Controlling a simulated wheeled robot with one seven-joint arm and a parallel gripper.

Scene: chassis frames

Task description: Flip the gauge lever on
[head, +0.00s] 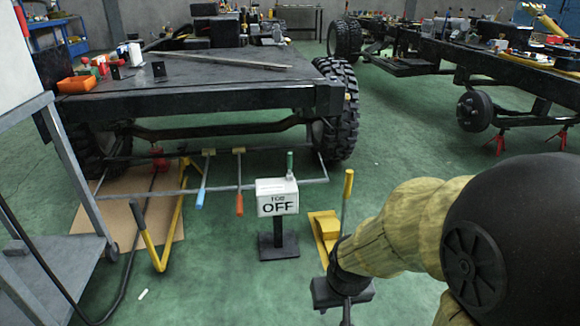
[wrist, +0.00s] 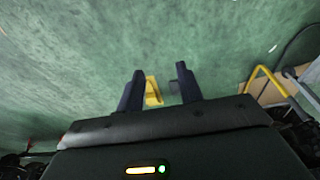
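The gauge (head: 277,197) is a white box on a black stand in the middle of the head view, and its face reads OFF. A lever with a green grip (head: 290,164) stands upright at the box's top right corner. My gripper (head: 335,308) is to the right of the gauge and nearer to the camera, pointing down, apart from it. In the wrist view my gripper (wrist: 159,72) has its two dark fingers spread, with nothing held between them. The green lever cannot be made out in the wrist view.
A yellow floor jack (head: 324,228) with an upright handle stands between the gauge and my arm. A bent yellow bar (head: 160,250) and a grey trolley (head: 60,240) are on the left. A truck chassis (head: 200,85) stands behind. Green floor in front of the gauge is clear.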

